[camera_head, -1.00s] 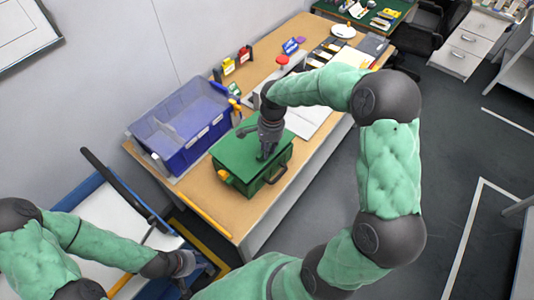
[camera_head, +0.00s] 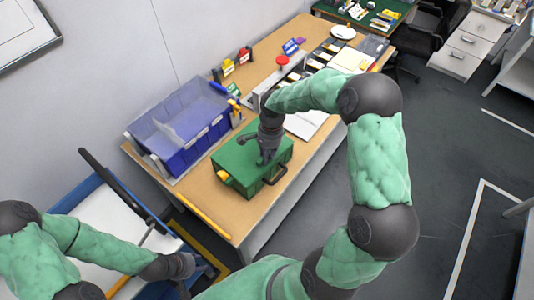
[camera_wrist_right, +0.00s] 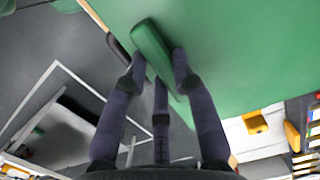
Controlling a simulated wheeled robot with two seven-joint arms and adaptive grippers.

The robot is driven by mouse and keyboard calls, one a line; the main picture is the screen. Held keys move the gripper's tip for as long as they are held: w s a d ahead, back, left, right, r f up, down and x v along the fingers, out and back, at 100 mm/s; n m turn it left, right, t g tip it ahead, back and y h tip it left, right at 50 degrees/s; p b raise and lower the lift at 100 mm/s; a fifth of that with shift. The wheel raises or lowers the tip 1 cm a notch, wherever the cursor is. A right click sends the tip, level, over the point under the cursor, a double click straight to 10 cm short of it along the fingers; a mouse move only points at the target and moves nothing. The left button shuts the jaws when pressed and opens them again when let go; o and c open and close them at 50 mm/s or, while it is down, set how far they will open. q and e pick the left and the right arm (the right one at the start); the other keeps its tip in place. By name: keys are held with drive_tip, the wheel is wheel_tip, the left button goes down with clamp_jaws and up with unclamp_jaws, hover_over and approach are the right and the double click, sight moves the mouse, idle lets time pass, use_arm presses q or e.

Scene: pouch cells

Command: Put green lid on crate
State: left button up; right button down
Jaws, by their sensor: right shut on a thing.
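The green lid (camera_head: 238,158) lies on top of the green crate (camera_head: 258,184), covering it as far as the head view shows. The crate stands on the wooden table near its front edge, with a dark handle on its side. My right gripper (camera_head: 264,160) is over the lid and shut on the lid's raised green handle (camera_wrist_right: 152,48), seen in the right wrist view with the gripper fingers (camera_wrist_right: 158,72) around it. Whether the lid sits fully flush is hard to tell. My left gripper (camera_head: 205,268) is at the lower left, away from the crate; its fingers are too small to judge.
A blue bin (camera_head: 182,130) stands left of the crate, close to it. Behind are a red-topped item (camera_head: 282,60), small yellow and red holders (camera_head: 228,67), and white papers (camera_head: 305,124). A yellow strip (camera_head: 205,219) runs along the table's front left edge.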

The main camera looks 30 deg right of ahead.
drive_tip(key=shift+f, duration=0.35)
drive_tip(key=c, duration=1)
unclamp_jaws()
drive_tip(key=shift+r, duration=0.15)
drive_tip(key=shift+r, duration=0.25)
drive_tip(key=r, duration=0.4)
drive_tip(key=d+r+p, duration=0.1)
drive_tip(key=r, duration=0.3)
drive_tip(key=r+p, duration=0.1)
drive_tip(key=r, duration=0.3)
drive_tip(key=shift+w+d+r, duration=0.2)
